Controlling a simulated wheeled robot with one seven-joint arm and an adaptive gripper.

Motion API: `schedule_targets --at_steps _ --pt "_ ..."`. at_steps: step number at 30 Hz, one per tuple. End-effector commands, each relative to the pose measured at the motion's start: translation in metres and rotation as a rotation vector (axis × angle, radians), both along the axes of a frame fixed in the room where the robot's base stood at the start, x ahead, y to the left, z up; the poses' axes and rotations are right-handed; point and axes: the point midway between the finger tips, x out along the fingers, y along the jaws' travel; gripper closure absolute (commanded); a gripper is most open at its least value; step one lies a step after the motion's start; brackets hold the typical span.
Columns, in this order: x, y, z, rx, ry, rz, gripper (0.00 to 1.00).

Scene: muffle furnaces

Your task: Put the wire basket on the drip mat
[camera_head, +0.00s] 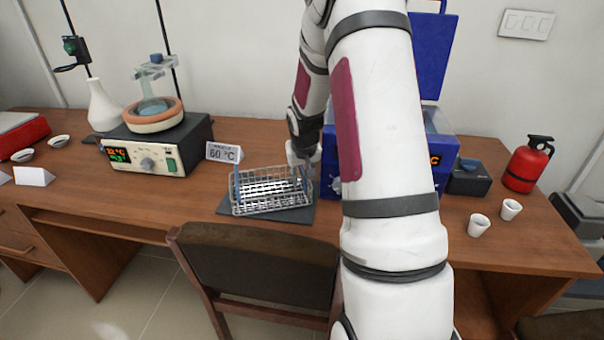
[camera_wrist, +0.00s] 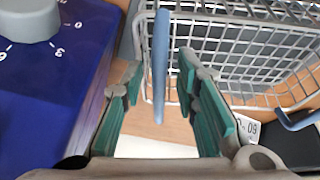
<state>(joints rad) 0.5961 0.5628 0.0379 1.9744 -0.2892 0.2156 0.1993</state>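The wire basket (camera_head: 272,192) is a silver wire-mesh basket with blue handles at its ends. In the head view it is over the dark drip mat (camera_head: 302,216), whose edges show around it; I cannot tell whether it rests fully on it. In the wrist view the basket's mesh (camera_wrist: 235,58) fills the upper right, and the mat (camera_wrist: 292,147) shows dark at lower right. My gripper (camera_wrist: 158,72) is open, with its teal-padded fingers on either side of one blue handle and a gap visible beside it. In the head view my arm partly hides the gripper.
A blue device with an open lid (camera_head: 428,50) stands right of the basket, close to my gripper. A 60 °C card (camera_head: 223,152) stands behind the mat. A heating unit (camera_head: 160,145) is left. White cups (camera_head: 478,225) and a red extinguisher (camera_head: 529,164) are right. A chair (camera_head: 255,268) is in front.

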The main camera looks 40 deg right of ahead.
Motion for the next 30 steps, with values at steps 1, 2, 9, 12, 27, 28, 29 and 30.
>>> schedule_targets --at_steps 1,2,9,12,27,28,29,30 --pt "0.000 0.000 0.000 0.000 0.000 0.000 0.72" --pt "0.000 0.000 0.000 0.000 0.000 0.000 0.72" --pt "-0.001 0.001 0.005 0.000 -0.001 0.000 0.72" --pt "-0.004 0.003 0.016 -0.002 -0.002 -0.001 0.72" --pt "-0.032 0.026 0.100 -0.001 -0.002 -0.001 0.72" --pt "-0.033 0.026 0.102 -0.001 -0.002 -0.001 0.72" --pt "-0.034 0.027 0.105 -0.001 -0.002 -0.001 0.72" --pt "-0.035 0.028 0.107 0.000 -0.001 0.000 0.72"
